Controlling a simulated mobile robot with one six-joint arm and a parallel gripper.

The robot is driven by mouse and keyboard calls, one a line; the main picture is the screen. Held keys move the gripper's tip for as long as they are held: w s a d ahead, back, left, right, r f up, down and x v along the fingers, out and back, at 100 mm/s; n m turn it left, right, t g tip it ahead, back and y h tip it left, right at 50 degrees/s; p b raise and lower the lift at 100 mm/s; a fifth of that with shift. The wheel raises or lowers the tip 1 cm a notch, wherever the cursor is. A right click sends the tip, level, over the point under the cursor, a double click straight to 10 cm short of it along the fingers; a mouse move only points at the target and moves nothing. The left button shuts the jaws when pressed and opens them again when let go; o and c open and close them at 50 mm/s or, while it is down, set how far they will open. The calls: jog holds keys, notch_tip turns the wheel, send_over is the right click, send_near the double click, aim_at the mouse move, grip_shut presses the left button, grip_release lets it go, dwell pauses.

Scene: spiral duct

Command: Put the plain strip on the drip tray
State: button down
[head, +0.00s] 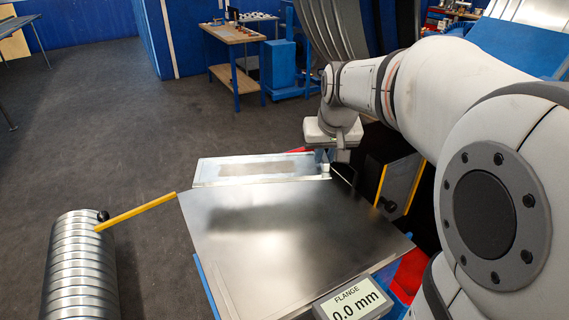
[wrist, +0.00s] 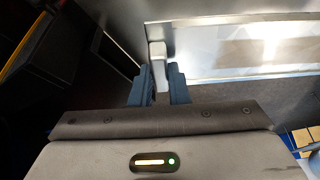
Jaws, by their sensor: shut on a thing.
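My gripper (head: 325,156) is at the right end of a long flat metal panel behind the big metal sheet. In the wrist view, its blue fingers (wrist: 160,88) are shut on a small pale grey block (wrist: 158,52) at the panel's corner. I cannot tell whether the block is fixed to the panel. The panel (head: 215,175) has a raised rim and a dull brownish patch in its middle; it also shows in the wrist view (wrist: 240,45). I cannot tell whether this panel is the drip tray or the plain strip.
The large metal sheet (head: 290,230) fills the middle, with a "FLANGE 0.0 mm" display (head: 353,300) at its front. A yellow bar (head: 137,211) with a black knob sticks out left, by a ribbed duct (head: 80,270). A yellow-edged dark box (head: 400,180) stands right.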

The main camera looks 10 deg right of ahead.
notch_tip(320, 180, down, 7)
jog(key=shift+f+p, duration=0.2)
jog(key=shift+p, duration=0.1)
jog(key=shift+f, duration=0.2)
jog(key=c, duration=1.4)
grip_release()
